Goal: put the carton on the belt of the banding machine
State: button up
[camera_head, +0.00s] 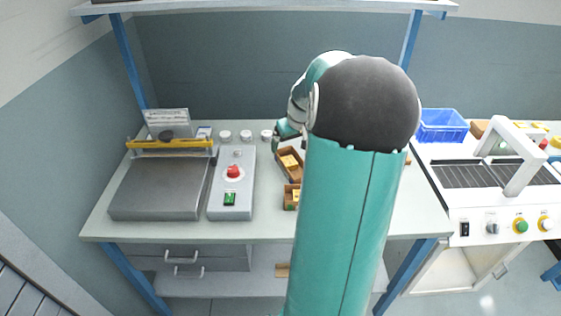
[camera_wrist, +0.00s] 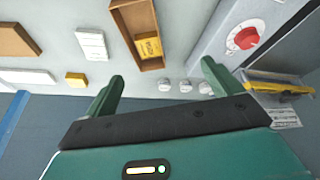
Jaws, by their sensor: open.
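In the wrist view, my gripper (camera_wrist: 163,72) is open, with nothing between its fingers. A brown open box (camera_wrist: 127,30) holding a small yellow carton (camera_wrist: 149,47) lies beyond the fingertips. Another yellow carton (camera_wrist: 75,79) lies loose on the bench, left of the fingers. I cannot tell which one the task means. In the head view, my gripper (camera_head: 283,138) is partly hidden by my arm, close to a brown box with yellow contents (camera_head: 290,162). The banding machine (camera_head: 473,213) stands at the right, with a dark belt (camera_head: 453,176) and a white arch (camera_head: 522,183).
A grey sealer (camera_head: 158,188) and a control box with a red button (camera_head: 233,172) occupy the bench's left. Several white jars (camera_head: 246,136) stand behind. A blue bin (camera_head: 442,125) is at the back right. My arm hides the bench's middle right.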

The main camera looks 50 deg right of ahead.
jog(key=s+d+f, duration=0.2)
jog(key=d, duration=0.2)
send_over(292, 163)
jog(key=s, duration=0.3)
jog(key=f, duration=0.7)
jog(key=shift+w+a+f, duration=0.15)
jog(key=shift+a+f, duration=0.1)
jog(key=shift+a, duration=0.15)
jog(key=shift+x, duration=2.6)
jog(key=shift+w+a, duration=0.15)
jog(key=c, duration=1.2)
jog(key=shift+r, duration=0.1)
